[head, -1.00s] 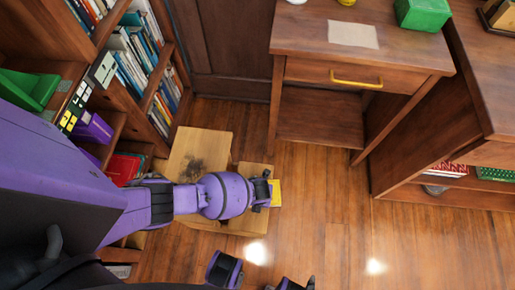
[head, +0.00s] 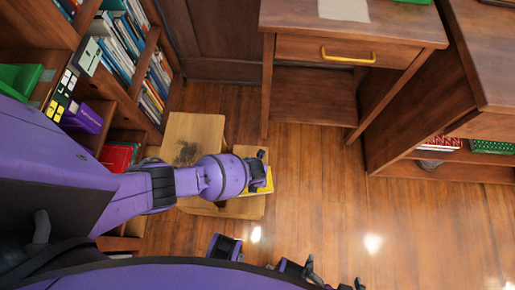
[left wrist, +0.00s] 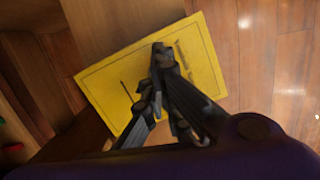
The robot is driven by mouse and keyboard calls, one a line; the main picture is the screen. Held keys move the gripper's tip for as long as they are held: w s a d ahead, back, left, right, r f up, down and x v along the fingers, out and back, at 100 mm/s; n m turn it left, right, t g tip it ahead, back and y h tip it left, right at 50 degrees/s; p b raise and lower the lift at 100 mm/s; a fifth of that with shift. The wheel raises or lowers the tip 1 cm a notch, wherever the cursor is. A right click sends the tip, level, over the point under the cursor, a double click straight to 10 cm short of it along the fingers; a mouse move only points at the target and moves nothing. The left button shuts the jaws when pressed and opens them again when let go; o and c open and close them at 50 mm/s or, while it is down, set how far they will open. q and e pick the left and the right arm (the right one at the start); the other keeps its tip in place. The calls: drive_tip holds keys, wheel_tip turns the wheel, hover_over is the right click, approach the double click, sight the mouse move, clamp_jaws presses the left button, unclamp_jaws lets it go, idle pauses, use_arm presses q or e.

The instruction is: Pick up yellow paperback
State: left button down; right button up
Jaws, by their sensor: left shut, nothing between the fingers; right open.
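The yellow paperback (head: 267,186) lies at the right edge of the lower part of a wooden step stool (head: 240,208). My left arm and gripper partly cover it in the head view. In the left wrist view the flat yellow cover (left wrist: 112,88) shows a thin border and dark lettering. My left gripper (left wrist: 159,50) appears over the cover with its fingers together and nothing between them; I cannot tell whether it touches the book. In the head view this gripper (head: 259,172) is small. My right gripper (head: 335,277) is open and empty at the bottom edge, away from the book.
A bookcase with books (head: 125,45) stands at the left, beside the stool. A desk with a yellow drawer handle (head: 348,57) stands at the back, and another shelf unit (head: 430,130) at the right. The wood floor (head: 320,200) between them is clear.

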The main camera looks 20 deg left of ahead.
use_arm(q)
drive_tip(key=s, duration=0.3)
drive_tip(key=shift+s+d+f, duration=0.1)
drive_tip(key=shift+d, duration=0.15)
drive_tip(key=shift+s+d, duration=0.15)
